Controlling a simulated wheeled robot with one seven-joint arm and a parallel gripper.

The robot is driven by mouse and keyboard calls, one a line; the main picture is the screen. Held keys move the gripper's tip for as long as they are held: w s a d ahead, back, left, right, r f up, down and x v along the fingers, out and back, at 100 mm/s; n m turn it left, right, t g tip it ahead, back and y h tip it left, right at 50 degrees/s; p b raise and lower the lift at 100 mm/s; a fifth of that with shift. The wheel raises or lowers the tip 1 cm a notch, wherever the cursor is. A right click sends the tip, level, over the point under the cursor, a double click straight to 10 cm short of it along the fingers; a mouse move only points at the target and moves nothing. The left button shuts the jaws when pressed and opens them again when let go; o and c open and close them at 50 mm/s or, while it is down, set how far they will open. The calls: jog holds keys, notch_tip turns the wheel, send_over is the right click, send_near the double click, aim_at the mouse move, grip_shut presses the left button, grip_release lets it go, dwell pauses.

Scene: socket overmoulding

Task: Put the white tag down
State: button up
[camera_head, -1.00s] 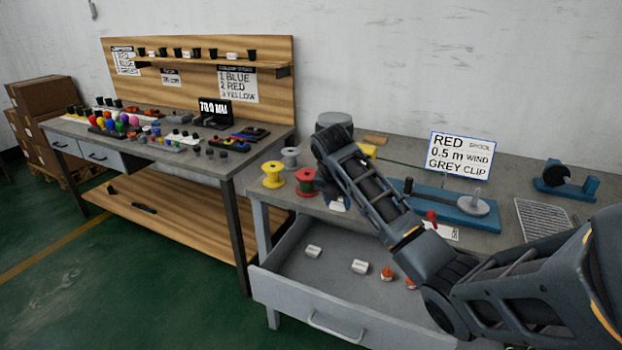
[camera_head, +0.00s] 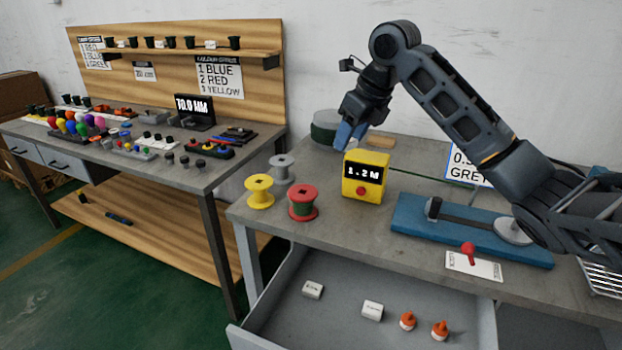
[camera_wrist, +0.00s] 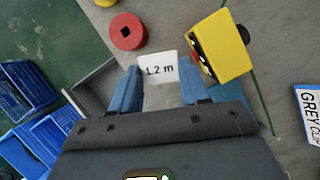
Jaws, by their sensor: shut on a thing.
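The white tag (camera_wrist: 158,67), marked "1.2 m", shows in the wrist view between the blue fingertips of my gripper (camera_wrist: 158,84). My gripper is shut on it. In the head view my gripper (camera_head: 348,136) is above the back of the right-hand bench (camera_head: 335,230), behind the yellow meter box (camera_head: 368,174) that reads 1.2 M. The tag cannot be made out there. In the wrist view the yellow box (camera_wrist: 224,46) is close to the right of the tag, and the red spool (camera_wrist: 127,31) is at its upper left.
Yellow (camera_head: 259,190), grey (camera_head: 281,168) and red (camera_head: 303,202) spools stand on the bench's left end. A blue winding fixture (camera_head: 470,232) lies to the right. The open drawer (camera_head: 335,325) holds white and orange parts. Bare bench shows in front of the yellow box.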

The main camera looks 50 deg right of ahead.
jog(key=w+a+f, duration=0.2)
jog(key=w+a+f+p, duration=0.1)
jog(key=w+a+f, duration=0.2)
jog(key=w+a, duration=0.1)
jog(key=w, duration=0.1)
jog(key=shift+a+f, duration=0.2)
jog(key=shift+f, duration=0.2)
notch_tip(320, 180, down, 4)
jog(key=shift+f+p, duration=0.1)
jog(key=shift+p, duration=0.3)
jog(key=shift+f+b, duration=0.35)
jog(key=shift+b, duration=0.1)
jog(key=shift+f, duration=0.2)
jog(key=o, duration=1)
jog(key=shift+r, duration=0.15)
